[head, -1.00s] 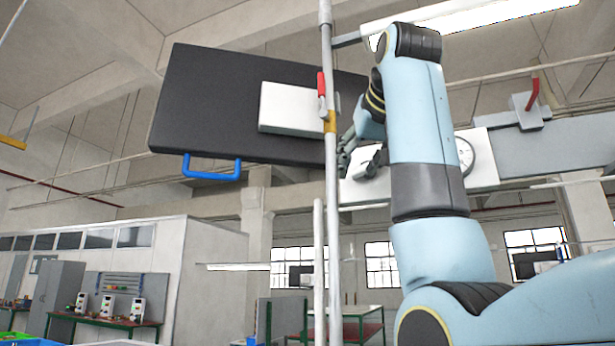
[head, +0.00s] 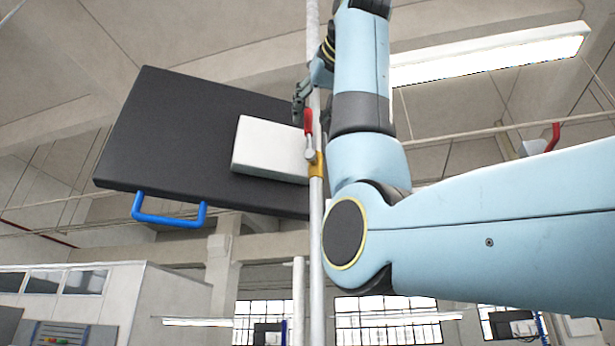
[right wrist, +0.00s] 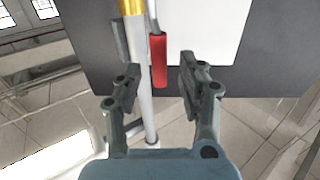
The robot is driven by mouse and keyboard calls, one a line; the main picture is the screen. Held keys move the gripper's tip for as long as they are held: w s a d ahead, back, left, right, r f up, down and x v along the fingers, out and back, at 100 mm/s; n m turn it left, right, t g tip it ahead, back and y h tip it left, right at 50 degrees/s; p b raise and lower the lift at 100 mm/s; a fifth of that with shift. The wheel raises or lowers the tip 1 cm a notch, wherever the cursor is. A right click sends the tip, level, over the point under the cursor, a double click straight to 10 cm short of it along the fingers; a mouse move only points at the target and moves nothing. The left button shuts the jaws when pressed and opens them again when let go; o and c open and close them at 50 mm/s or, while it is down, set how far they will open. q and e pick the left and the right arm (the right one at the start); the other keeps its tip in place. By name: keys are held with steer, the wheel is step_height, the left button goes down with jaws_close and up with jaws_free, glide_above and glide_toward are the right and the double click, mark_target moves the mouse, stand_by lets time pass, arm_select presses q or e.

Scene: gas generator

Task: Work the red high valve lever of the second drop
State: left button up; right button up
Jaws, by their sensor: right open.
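The red valve lever (head: 308,122) sits on a yellow valve body (head: 316,164) on the upright grey pipe (head: 317,230) in the head view. The lever stands upright along the pipe, its red grip above the valve. My right gripper (head: 303,90) is just above the lever's top end. In the right wrist view the red lever (right wrist: 158,60) shows between the two open fingers of the right gripper (right wrist: 158,85), with no finger seen closed on it. The pipe passes beside the lever there. My left gripper is not in view.
Behind the pipe hangs a dark panel (head: 180,140) with a white box (head: 268,150) and a blue handle (head: 168,212). A ceiling lamp (head: 490,55) hangs upper right.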

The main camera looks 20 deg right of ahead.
mark_target(310, 117)
steer(key=w+p, duration=0.1)
steer(key=w, duration=0.2)
steer(key=shift+w, duration=0.15)
steer(key=shift+c, duration=1.4)
jaws_close()
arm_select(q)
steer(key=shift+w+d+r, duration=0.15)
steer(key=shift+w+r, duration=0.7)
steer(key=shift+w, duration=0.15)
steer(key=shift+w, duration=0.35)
arm_select(e)
steer(key=shift+w+f, duration=0.15)
steer(key=shift+w, duration=0.05)
